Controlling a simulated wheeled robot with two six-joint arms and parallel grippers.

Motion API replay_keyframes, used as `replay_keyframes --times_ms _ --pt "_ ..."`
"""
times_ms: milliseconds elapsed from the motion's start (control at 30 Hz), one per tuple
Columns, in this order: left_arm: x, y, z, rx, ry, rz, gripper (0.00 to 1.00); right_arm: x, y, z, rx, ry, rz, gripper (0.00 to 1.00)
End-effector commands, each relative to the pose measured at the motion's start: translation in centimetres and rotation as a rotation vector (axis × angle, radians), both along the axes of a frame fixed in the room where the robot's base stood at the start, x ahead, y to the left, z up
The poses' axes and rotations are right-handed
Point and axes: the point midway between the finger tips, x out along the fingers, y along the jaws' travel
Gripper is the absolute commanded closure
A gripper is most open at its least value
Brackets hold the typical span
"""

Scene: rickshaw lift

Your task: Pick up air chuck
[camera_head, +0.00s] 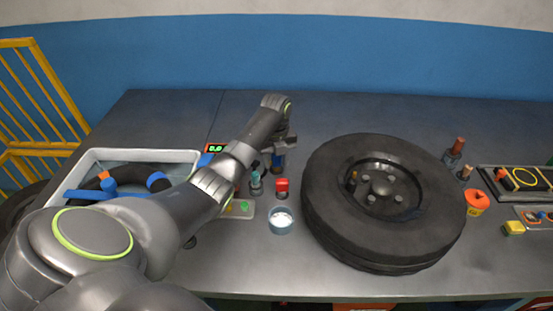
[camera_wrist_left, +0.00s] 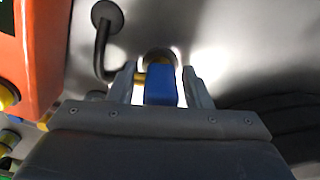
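A blue piece with a brass-yellow end, seemingly the air chuck (camera_wrist_left: 161,86), sits between the fingers of my left gripper (camera_wrist_left: 160,88) in the left wrist view. Narrow gaps show between it and the fingers, so the gripper looks open around it. In the head view my left gripper (camera_head: 284,143) reaches down over the table left of the tire, with the blue piece (camera_head: 278,162) just under it. Its lower part is hidden. My right gripper is in neither view.
A large tire on its wheel (camera_head: 330,215) lies right of the gripper. A white cup (camera_head: 281,222), a red-topped item (camera_head: 281,186) and a teal bottle (camera_head: 255,185) stand in front. A grey tray (camera_head: 180,156) is at the left. The table behind is clear.

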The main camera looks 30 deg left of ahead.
Motion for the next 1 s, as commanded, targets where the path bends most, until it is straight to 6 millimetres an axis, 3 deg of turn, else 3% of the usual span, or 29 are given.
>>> replay_keyframes --times_ms 33,300,533,667,967,1000 --pt "0.0 0.0 0.0 0.0 0.0 0.0 0.62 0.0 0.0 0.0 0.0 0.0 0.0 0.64" --pt "0.0 0.0 0.0 0.0 0.0 0.0 0.97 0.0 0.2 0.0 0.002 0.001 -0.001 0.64" --pt "0.0 0.0 0.2 0.0 -0.001 0.0 0.97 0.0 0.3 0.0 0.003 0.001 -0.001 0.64" --pt "0.1 0.0 1.3 0.0 -0.004 0.0 0.97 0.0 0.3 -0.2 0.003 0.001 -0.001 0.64" --pt "0.1 0.1 7.8 0.001 -0.006 -0.001 0.97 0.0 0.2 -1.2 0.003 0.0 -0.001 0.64" --pt "0.0 0.0 8.7 0.001 -0.001 0.0 0.97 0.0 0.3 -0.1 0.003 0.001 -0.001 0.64"
